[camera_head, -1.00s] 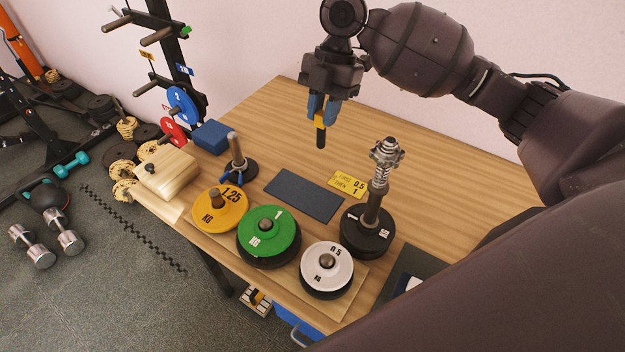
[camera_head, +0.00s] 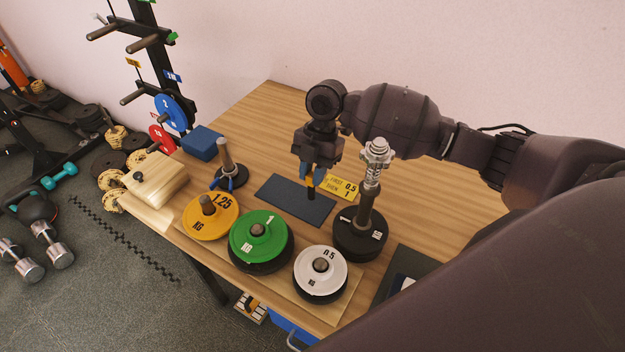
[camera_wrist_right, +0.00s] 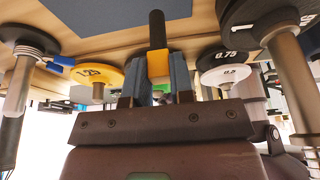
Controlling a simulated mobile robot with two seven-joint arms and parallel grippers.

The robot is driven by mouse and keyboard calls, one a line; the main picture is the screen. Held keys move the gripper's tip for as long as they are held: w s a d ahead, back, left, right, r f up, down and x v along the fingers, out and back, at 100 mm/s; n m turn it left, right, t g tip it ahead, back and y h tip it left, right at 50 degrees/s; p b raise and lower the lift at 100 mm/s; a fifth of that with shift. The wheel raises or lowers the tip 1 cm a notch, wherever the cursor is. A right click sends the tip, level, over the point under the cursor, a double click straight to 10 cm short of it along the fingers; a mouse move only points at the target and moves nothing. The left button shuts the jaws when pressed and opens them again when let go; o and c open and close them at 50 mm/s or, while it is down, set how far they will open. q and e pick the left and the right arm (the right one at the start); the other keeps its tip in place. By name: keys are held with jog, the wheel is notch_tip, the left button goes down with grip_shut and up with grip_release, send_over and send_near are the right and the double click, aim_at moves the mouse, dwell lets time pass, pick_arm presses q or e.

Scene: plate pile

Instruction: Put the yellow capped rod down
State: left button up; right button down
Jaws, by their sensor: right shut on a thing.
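My right gripper (camera_head: 312,178) is shut on the yellow capped rod (camera_head: 311,193), a short black rod with a yellow cap between the blue fingertips. The rod points down, close to upright, over the dark mat (camera_head: 283,196). Its lower tip looks at or just above the mat; I cannot tell whether it touches. In the right wrist view the yellow cap (camera_wrist_right: 158,65) sits between the fingers and the black shaft sticks out beyond them. My left gripper is not in view.
A yellow label (camera_head: 345,187) lies behind the mat. A tall post with black plates (camera_head: 358,240) stands right of it. Yellow (camera_head: 210,222), green (camera_head: 272,238) and white (camera_head: 320,264) plates stand in front. A small post (camera_head: 227,160) and blue block (camera_head: 202,143) are at left.

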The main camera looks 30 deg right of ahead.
jog(key=shift+f, duration=1.4)
jog(key=shift+f, duration=0.15)
jog(key=c, duration=1)
grip_release()
jog(key=v, duration=1.2)
